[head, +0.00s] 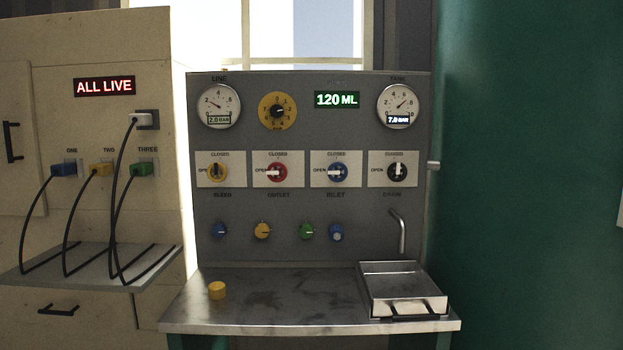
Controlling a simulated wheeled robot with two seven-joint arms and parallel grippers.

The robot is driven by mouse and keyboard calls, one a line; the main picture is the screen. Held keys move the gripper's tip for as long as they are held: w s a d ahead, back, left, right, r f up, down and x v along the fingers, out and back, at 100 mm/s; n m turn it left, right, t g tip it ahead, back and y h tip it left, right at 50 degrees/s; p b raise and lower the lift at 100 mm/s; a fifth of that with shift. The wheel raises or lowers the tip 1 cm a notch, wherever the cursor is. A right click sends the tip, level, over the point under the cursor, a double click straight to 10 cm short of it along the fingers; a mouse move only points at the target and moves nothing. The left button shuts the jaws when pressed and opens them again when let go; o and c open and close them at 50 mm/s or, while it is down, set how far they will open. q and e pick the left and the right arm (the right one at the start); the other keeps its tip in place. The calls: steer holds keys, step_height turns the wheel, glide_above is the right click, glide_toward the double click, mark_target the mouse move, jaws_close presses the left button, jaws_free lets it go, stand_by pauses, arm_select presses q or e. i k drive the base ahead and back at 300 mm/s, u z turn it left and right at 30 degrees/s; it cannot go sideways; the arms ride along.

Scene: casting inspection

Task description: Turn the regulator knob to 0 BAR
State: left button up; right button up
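The regulator knob (277,111) is a black knob in the middle of a yellow round dial (264,121) with numbers around it. It is on the upper grey panel, between the LINE gauge (219,103) and the green 120 ML display (337,100). A light mark on the knob seems to point to the right, but the number it points at is too small to read. The LINE gauge's readout shows 2.0 BAR. The TANK gauge (397,103) at the right reads about 7 BAR; its last digit is blurred. Neither of my grippers is in view.
Several small knobs sit lower. A yellow cap (217,291) and metal tray (376,268) are on the bench (290,310).

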mark_target(276, 111)
steer(key=u, duration=0.5)
steer(key=k, duration=1.2)
steer(key=u, duration=1.25)
steer(key=i, duration=2.95)
steer(key=z, duration=1.7)
steer(key=i, duration=0.8)
steer(key=z, duration=0.7)
